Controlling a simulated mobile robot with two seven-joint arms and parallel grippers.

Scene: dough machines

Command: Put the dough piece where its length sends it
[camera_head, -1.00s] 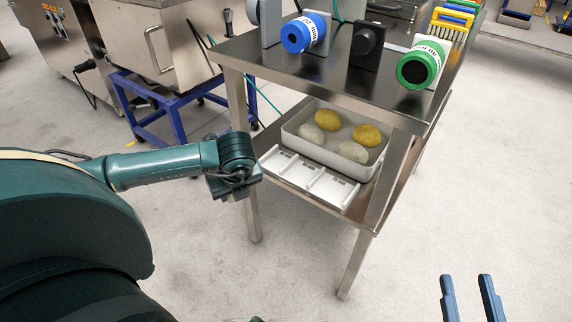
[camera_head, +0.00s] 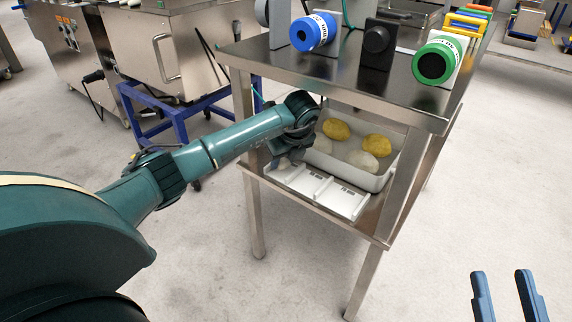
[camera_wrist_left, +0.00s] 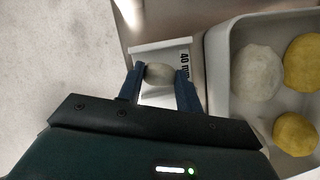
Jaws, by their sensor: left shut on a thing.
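My left gripper (camera_head: 284,160) reaches in over the left end of the lower shelf. In the left wrist view its blue fingers (camera_wrist_left: 160,82) are shut on a small pale dough piece (camera_wrist_left: 158,72). That piece is over the white sorting tray (camera_wrist_left: 163,50), by a section labelled "40 mm"; I cannot tell whether it touches the tray. In the head view the tray (camera_head: 338,197) shows its sections, with the left end hidden by my gripper. My right gripper (camera_head: 508,298) is at the lower right, its fingers apart and empty.
A grey bin (camera_head: 377,183) with several white and yellow dough pieces stands right behind the tray. The steel table top (camera_head: 345,70) is above the shelf and carries a blue roll (camera_head: 312,33), a black device (camera_head: 377,42) and a green roll (camera_head: 441,57). A table leg (camera_head: 252,215) stands near my left arm.

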